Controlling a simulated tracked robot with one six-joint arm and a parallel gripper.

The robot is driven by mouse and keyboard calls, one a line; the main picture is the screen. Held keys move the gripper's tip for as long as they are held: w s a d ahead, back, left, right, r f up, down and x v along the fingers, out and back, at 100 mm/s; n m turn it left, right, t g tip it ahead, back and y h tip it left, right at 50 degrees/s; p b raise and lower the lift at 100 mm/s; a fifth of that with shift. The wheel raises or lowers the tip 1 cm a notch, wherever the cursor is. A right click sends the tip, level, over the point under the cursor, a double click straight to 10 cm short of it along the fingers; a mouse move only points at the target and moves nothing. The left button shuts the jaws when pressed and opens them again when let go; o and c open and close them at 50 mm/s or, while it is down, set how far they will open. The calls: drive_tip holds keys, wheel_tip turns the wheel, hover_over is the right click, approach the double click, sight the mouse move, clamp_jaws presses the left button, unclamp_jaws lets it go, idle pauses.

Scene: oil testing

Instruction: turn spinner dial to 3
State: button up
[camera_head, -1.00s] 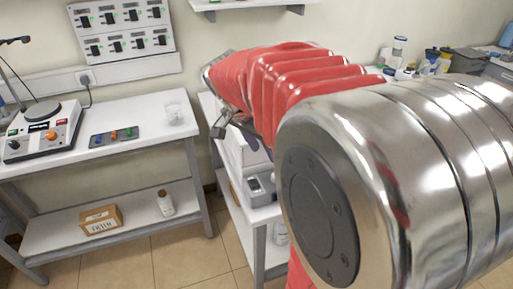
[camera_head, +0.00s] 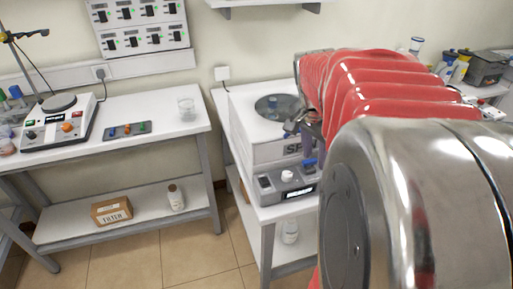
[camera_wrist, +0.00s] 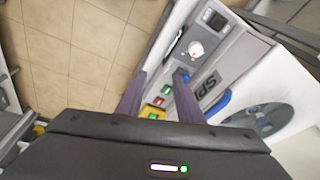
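The spinner (camera_head: 262,150) is a white box with a round dark opening on top and partly visible lettering on its front, standing on the right bench. Its grey control panel carries a white round dial (camera_head: 288,175); the number it points to is too small to read. The dial also shows in the wrist view (camera_wrist: 196,49), beyond my fingertips. My gripper (camera_wrist: 159,76) is open, its two dark fingers apart with nothing held between them, pointing toward the panel. In the head view my gripper (camera_head: 300,122) is small and partly hidden by my arm, close above the panel.
Small red and green buttons (camera_wrist: 160,96) lie below the fingertips. The left bench (camera_head: 165,125) holds a hotplate (camera_head: 58,120), a button box (camera_head: 127,130) and a glass beaker (camera_head: 186,107). Floor between benches is clear.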

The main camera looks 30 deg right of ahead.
sight(288, 174)
drive_tip(key=shift+w+a+r+n+t+y, duration=0.1)
drive_tip(key=shift+w+a+n+t+y, duration=0.4)
drive_tip(key=shift+n, duration=1.95)
drive_tip(key=shift+w+a+n+t+y, duration=0.2)
drive_tip(key=shift+n+t, duration=0.65)
drive_tip(key=shift+n, duration=1.65)
drive_tip(key=shift+w+a+r+n+t+y, duration=0.1)
drive_tip(key=shift+w+n+t+y, duration=0.45)
drive_tip(key=shift+n, duration=1.9)
drive_tip(key=shift+s+f, duration=0.1)
drive_tip(key=shift+f, duration=0.05)
drive_tip(key=x, duration=1.3)
drive_tip(key=shift+w+d+f, duration=0.15)
drive_tip(key=shift+w+f, duration=0.05)
drive_tip(key=shift+f, duration=0.1)
drive_tip(key=shift+c, duration=0.2)
drive_tip(key=c, duration=0.7)
